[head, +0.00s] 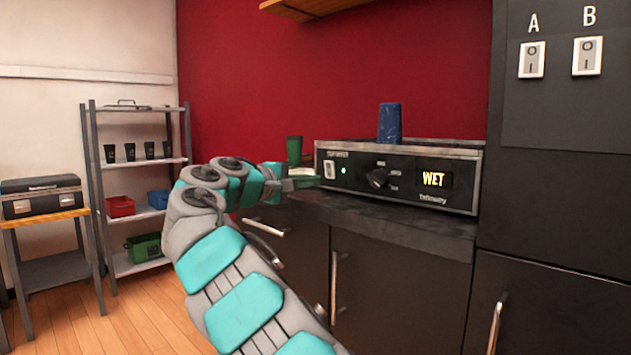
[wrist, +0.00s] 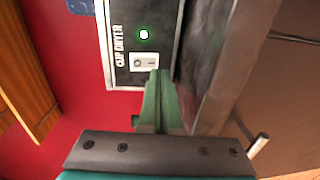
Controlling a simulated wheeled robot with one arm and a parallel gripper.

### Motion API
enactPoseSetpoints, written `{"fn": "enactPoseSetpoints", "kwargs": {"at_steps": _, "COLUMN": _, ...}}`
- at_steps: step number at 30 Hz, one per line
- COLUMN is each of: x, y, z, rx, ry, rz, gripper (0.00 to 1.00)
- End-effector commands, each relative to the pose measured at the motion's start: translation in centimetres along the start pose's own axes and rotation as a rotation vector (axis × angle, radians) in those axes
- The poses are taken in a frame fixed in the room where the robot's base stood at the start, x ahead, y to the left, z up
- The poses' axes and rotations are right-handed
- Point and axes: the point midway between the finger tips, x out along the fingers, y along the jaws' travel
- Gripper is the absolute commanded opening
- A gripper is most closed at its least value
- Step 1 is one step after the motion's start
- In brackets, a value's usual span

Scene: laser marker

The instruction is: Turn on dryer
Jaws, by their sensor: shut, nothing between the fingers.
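The cup dryer (head: 405,187) is a dark box with a metal frame on the counter. Its front has a white rocker switch (head: 329,169) at the left, a lit green light (head: 343,170), a black knob (head: 377,179) and a display (head: 433,180) reading WET. My gripper (head: 317,181) is at the dryer's left front, close to the switch. In the wrist view, the green fingers (wrist: 158,74) are shut and empty, with their tips at the edge of the switch (wrist: 143,62). I cannot tell whether they touch it. The green light (wrist: 143,34) glows there too.
A blue cup (head: 389,122) stands on the dryer. A green cup (head: 294,150) stands left of it, behind my gripper. A dark cabinet (head: 560,190) with switches A and B rises at the right. A shelf (head: 140,163) with black cups stands at the left.

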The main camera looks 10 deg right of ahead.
Motion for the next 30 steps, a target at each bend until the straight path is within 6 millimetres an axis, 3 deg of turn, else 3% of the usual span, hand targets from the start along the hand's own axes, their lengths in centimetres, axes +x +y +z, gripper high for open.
{"fn": "enactPoseSetpoints", "kwargs": {"at_steps": 6, "x": -4.9, "y": -1.1, "z": -0.1, "rx": 0.0, "ry": 0.006, "rz": 0.005, "gripper": 0.0}}
{"fn": "enactPoseSetpoints", "kwargs": {"at_steps": 13, "x": -8.6, "y": -2.2, "z": 0.0, "rx": -0.001, "ry": 0.003, "rz": 0.002, "gripper": 0.0}}
{"fn": "enactPoseSetpoints", "kwargs": {"at_steps": 19, "x": -9.9, "y": -2.6, "z": -0.1, "rx": -0.001, "ry": 0.003, "rz": 0.001, "gripper": 0.0}}
{"fn": "enactPoseSetpoints", "kwargs": {"at_steps": 30, "x": -10.0, "y": -2.6, "z": 0.1, "rx": -0.002, "ry": 0.0, "rz": 0.0, "gripper": 0.0}}
